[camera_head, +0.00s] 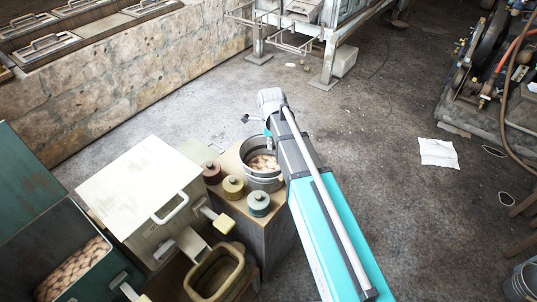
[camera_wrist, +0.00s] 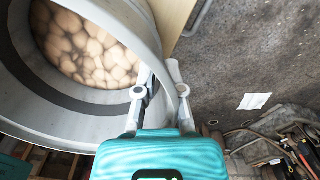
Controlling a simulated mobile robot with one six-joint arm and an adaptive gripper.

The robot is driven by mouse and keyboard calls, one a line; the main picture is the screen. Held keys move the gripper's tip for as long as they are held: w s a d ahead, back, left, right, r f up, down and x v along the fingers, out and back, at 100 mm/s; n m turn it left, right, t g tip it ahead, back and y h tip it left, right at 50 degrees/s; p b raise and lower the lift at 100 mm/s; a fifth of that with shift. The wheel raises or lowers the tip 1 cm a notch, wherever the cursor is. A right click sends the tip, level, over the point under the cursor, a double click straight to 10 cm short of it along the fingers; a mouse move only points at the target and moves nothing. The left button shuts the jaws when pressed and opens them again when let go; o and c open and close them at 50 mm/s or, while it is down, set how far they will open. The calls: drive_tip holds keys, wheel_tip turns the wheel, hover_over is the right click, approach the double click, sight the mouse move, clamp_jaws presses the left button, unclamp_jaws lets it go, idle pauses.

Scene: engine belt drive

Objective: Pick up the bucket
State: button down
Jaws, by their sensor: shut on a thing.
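The bucket (camera_head: 262,183) is grey metal with a dark band and holds several pale brown round items. In the camera_head view it is at the top of a small wooden stand; I cannot tell whether it rests there or is slightly raised. In the camera_wrist view the bucket (camera_wrist: 18,95) fills the upper left, its rim between my fingers. My gripper (camera_wrist: 158,78) is shut on the bucket's rim, one finger on the inner side and one on the outer side. In the camera_head view my arm hides the fingers and the bucket's right edge.
Red, yellow and green lidded canisters (camera_head: 233,186) stand left of the bucket on the wooden stand (camera_head: 278,232). A cream box (camera_head: 145,190) and an olive container (camera_head: 215,272) are close by. Machinery (camera_head: 480,80) stands at the right. The concrete floor (camera_head: 390,200) right of my arm is mostly clear.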

drive_tip(key=shift+r, duration=0.15)
wheel_tip(320, 180, up, 10)
drive_tip(key=p, duration=1)
drive_tip(key=shift+f, duration=0.2)
drive_tip(key=shift+r, duration=0.2)
idle(0.5)
wheel_tip(320, 180, up, 23)
drive_tip(key=p, duration=2.3)
drive_tip(key=shift+f, duration=0.2)
drive_tip(key=shift+a, duration=0.25)
